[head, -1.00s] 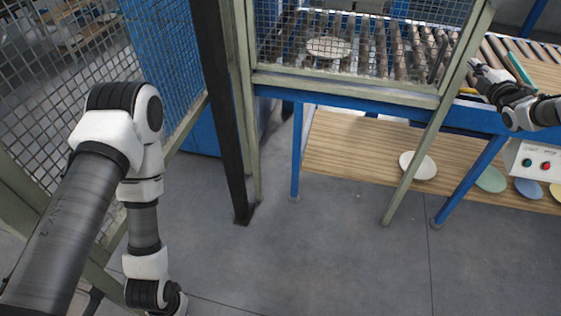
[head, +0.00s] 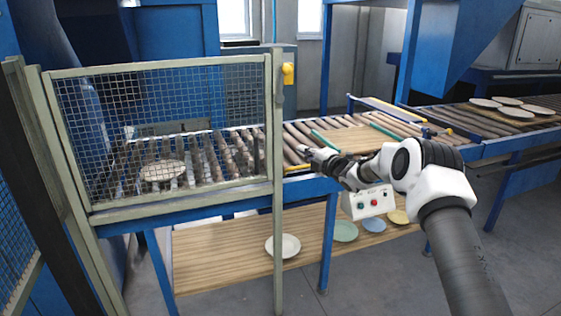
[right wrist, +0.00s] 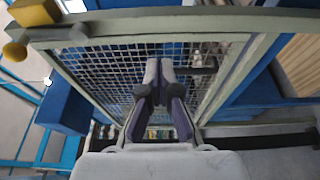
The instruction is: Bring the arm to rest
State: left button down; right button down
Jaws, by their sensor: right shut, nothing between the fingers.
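My right gripper (head: 318,155) is in the head view, at the end of my right arm that comes in from the lower right. It hovers by the post at the right end of the mesh guard (head: 165,130), over the front of the roller conveyor (head: 300,135). In the right wrist view the gripper (right wrist: 160,68) has its fingers together with nothing between them, and the mesh panel (right wrist: 110,65) lies beyond them. My left gripper is in neither current view.
A plate (head: 162,170) lies on rollers behind the mesh. On the wooden shelf (head: 215,255) below are a white plate (head: 284,246) and coloured plates. Floor in front is clear.

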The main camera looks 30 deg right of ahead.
jog(key=s+d, duration=0.2)
jog(key=d, duration=0.3)
jog(key=s+a+f+g+y, duration=0.15)
jog(key=a+f+g, duration=0.25)
jog(key=a+f, duration=1.3)
jog(key=s+a+f+m+g+p, duration=0.2)
jog(key=s+a+f+m+g, duration=0.25)
jog(key=s+a+f, duration=0.85)
jog(key=s+a+f+m+g+h, duration=0.1)
jog(key=s+a+f+m+g, duration=0.2)
jog(key=s, duration=0.8)
jog(key=s+f+m+g, duration=0.25)
jog(key=s+f, duration=0.35)
jog(key=s, duration=0.4)
pick_arm(q)
jog(key=shift+w+r, duration=0.2)
jog(key=shift+r, duration=0.65)
pick_arm(e)
jog(key=s+d+r+m+g+h, duration=0.1)
jog(key=s+m+g, duration=0.1)
jog(key=s+m, duration=0.3)
jog(key=s+d+r+m+g+h, duration=0.1)
jog(key=s+m, duration=0.4)
jog(key=s, duration=0.7)
jog(key=shift+s+d+r+g+h, duration=0.15)
jog(key=shift+s+d+g+h, duration=0.2)
jog(key=shift+d+g+h, duration=0.15)
